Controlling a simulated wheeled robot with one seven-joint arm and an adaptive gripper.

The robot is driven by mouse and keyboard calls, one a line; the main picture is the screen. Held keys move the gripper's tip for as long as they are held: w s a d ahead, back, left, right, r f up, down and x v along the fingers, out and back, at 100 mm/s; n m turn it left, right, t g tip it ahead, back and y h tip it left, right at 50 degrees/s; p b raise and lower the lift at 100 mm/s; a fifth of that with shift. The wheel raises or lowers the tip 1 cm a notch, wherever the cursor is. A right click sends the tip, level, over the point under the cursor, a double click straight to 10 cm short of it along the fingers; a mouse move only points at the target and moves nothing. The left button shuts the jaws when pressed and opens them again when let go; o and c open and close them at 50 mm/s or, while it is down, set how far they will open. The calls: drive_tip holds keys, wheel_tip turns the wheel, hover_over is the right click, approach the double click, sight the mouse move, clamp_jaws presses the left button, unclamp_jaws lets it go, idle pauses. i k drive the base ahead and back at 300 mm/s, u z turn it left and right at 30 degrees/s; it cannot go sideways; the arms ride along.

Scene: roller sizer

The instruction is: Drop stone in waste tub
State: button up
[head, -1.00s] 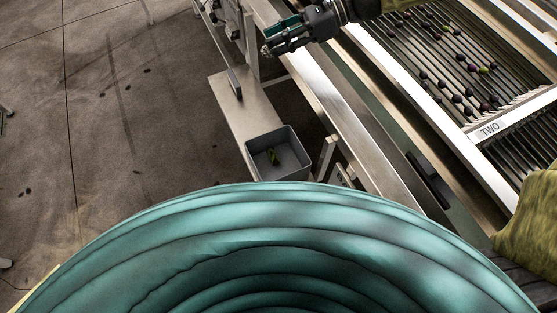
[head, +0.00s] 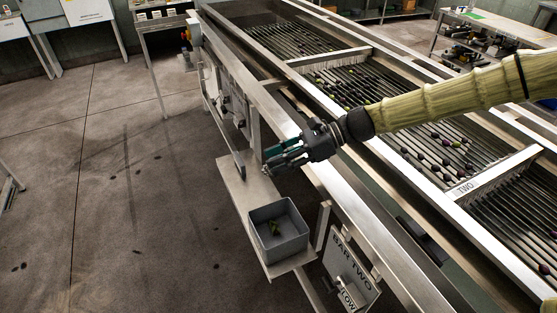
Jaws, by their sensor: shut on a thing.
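The waste tub (head: 294,247) is a grey square bin on a narrow metal shelf beside the sizer. A few green leafy bits lie inside it. My gripper (head: 267,166) is above the shelf, up and slightly left of the tub in the head view, not over its opening. The gripper is shut on a small greyish thing at its fingertips, which looks like the stone (head: 266,170); it is small and partly hidden by the fingers.
The roller sizer (head: 345,185) runs diagonally to the right, with dark and green fruit on its bars. The bare shelf (head: 240,190) lies under my gripper. Open concrete floor (head: 130,220) is at left.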

sight(287, 237)
drive_tip(key=k, duration=0.9)
